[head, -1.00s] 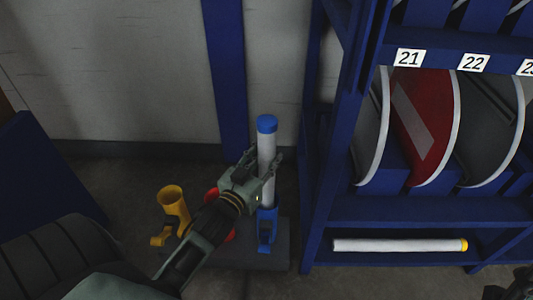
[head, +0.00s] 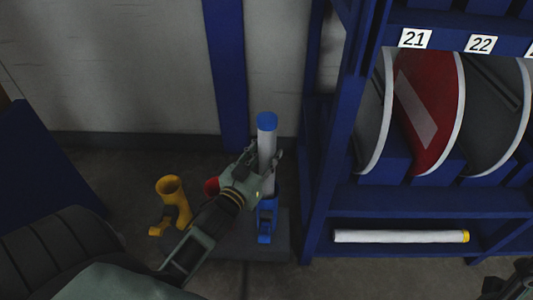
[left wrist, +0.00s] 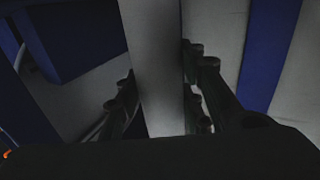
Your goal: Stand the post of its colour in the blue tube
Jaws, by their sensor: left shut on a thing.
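The white post with a blue cap (head: 267,150) stands upright over the blue tube (head: 266,222) on the dark base. Its lower end appears to be inside the tube's mouth, partly hidden by my gripper; how deep I cannot tell. My left gripper (head: 266,172) is shut around the post's lower half, just above the tube. In the left wrist view the post (left wrist: 158,70) runs between the fingers. My right gripper (head: 515,285) shows only partly, dark, at the bottom right corner.
A yellow tube (head: 173,200) and a red tube (head: 212,187), mostly hidden by my arm, stand left of the blue one. A blue rack (head: 425,200) with round signs stands at right. A white post with a yellow end (head: 400,236) lies on its low shelf.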

